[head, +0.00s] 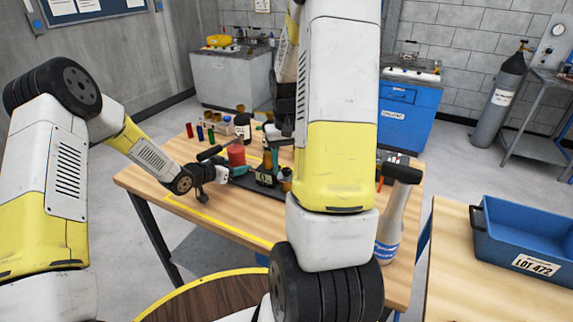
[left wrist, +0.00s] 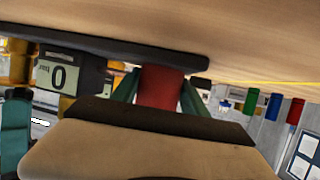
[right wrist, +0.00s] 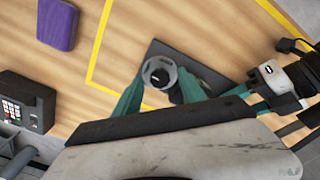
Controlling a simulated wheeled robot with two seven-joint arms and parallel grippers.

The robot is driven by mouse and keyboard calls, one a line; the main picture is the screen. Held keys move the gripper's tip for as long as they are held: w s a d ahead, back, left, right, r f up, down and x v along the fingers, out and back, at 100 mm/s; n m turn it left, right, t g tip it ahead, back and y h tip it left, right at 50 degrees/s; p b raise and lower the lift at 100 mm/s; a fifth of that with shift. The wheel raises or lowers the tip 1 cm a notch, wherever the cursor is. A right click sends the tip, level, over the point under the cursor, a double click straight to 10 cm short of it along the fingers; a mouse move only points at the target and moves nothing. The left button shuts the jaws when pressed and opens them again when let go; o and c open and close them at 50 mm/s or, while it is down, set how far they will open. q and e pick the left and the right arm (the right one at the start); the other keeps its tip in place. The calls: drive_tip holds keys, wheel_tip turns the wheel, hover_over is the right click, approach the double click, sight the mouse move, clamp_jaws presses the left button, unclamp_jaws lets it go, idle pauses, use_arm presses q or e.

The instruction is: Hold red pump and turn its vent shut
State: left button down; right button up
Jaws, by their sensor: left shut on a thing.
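The red pump (head: 237,155) stands on a dark base plate near the table's left side. My left gripper (head: 238,170) is shut on it from the side. In the left wrist view the red body (left wrist: 160,88) is between the teal fingers. A small gauge (left wrist: 60,78) reading 0 is beside it. The right arm blocks much of the head view. I cannot tell for sure whether this is the vent.
Several small coloured cylinders (head: 200,131) and bottles stand at the back of the table. A purple block (right wrist: 58,24) and a dark keypad device (right wrist: 25,105) show in the right wrist view. A blue bin (head: 520,225) is on another table.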

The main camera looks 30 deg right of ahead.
sight(287, 169)
clamp_jaws()
drive_tip(key=shift+m, duration=2.9)
drive_tip(key=shift+o, duration=0.6)
unclamp_jaws()
wheel_tip(287, 169, up, 12)
